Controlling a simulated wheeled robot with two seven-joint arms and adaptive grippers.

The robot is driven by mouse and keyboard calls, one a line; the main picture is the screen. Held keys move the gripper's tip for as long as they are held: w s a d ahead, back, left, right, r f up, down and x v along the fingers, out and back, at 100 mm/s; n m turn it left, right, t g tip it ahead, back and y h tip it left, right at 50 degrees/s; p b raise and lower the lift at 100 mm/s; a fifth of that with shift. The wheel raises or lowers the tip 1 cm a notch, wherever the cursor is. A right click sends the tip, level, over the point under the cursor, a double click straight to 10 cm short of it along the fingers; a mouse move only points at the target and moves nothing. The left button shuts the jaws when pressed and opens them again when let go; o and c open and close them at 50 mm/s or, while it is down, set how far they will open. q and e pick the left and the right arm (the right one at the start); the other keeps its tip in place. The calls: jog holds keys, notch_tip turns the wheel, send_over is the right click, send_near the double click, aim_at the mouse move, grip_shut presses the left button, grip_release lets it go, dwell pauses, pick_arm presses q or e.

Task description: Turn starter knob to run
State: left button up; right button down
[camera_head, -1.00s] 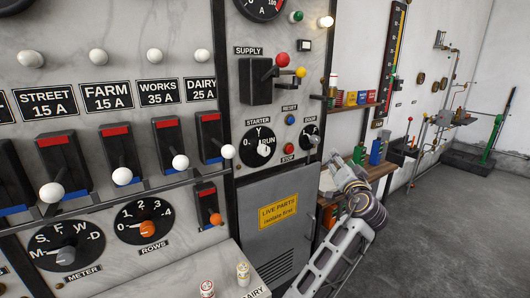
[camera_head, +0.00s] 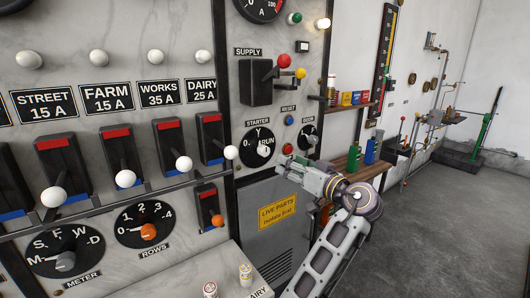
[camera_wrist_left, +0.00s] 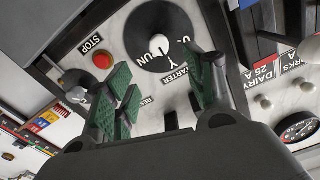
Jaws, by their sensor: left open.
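The starter dial (camera_head: 257,146) is a round black disc marked Y at the top and RUN at the right, on the grey panel right of the breakers. Its white-ended knob (camera_head: 264,151) stands out from the dial; its exact setting is hard to tell. In the left wrist view the dial (camera_wrist_left: 142,28) appears upside down, with its white knob (camera_wrist_left: 158,44) ahead of the fingers. My left gripper (camera_head: 284,163) is just below and right of the dial. In the wrist view its green-padded fingers (camera_wrist_left: 163,88) are apart and empty, not touching the knob. My right gripper is not visible.
A red stop button (camera_head: 288,149) and a small dial with a grey knob (camera_head: 312,140) sit close right of the starter dial. The supply switch (camera_head: 258,82) is above. A grey cabinet door (camera_head: 250,220) is below. A wooden shelf (camera_head: 368,160) stands behind my arm.

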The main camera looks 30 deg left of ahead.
aim_at(266, 152)
pick_arm(q)
jog(key=shift+w+a, duration=0.1)
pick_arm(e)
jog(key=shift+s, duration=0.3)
pick_arm(q)
jog(key=p+x, duration=0.2)
jog(key=x, duration=0.9)
jog(key=shift+w+a+r, duration=0.1)
jog(key=shift+a, duration=0.15)
jog(key=shift+w+a+p, duration=0.3)
jog(key=shift+a, duration=0.3)
jog(key=shift+w+a, duration=0.1)
jog(key=shift+a, duration=0.2)
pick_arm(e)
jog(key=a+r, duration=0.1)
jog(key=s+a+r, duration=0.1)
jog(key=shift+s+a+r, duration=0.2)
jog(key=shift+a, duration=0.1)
pick_arm(q)
jog(key=c, duration=1)
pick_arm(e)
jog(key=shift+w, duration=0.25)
